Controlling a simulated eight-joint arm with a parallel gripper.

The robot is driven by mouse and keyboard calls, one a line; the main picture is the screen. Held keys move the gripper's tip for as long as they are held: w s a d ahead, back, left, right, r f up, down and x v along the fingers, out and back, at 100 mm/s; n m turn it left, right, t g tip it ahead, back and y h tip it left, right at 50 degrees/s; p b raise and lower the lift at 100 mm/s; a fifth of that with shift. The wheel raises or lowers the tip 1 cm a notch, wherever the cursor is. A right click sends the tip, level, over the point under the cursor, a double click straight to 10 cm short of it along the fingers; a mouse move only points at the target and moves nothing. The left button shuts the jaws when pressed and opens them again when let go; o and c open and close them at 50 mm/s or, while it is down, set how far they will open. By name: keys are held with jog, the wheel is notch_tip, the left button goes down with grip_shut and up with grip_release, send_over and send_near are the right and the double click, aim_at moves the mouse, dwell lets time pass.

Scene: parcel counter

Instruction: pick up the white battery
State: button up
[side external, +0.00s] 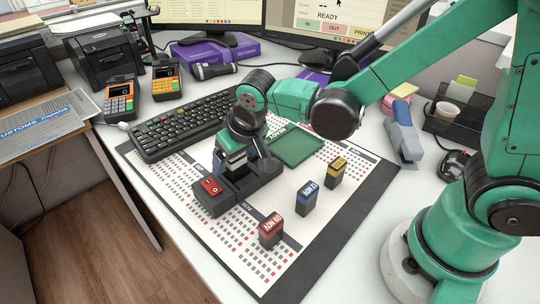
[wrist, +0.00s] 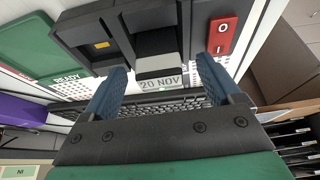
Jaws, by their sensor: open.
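The white battery (wrist: 158,66) shows in the wrist view as a pale grey-white block labelled "20 NOV". It sits in a bay of the black charger dock (wrist: 195,12), which has a red rocker switch (wrist: 222,36). My gripper (wrist: 160,72) is open, its two blue fingers on either side of the battery's labelled end with gaps visible. In the side view my gripper (side external: 243,160) is low over the charger dock (side external: 210,200) and largely hides the battery there.
Red (side external: 270,231), blue (side external: 307,198) and yellow (side external: 336,173) batteries stand on the printed mat (side external: 240,262). A green pad (side external: 298,147) lies behind the dock. A keyboard (side external: 185,125) is at the back left. A stapler (side external: 403,137) is at right.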

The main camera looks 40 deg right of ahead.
jog(key=shift+w+f, duration=0.1)
jog(key=shift+f, duration=0.2)
grip_shut()
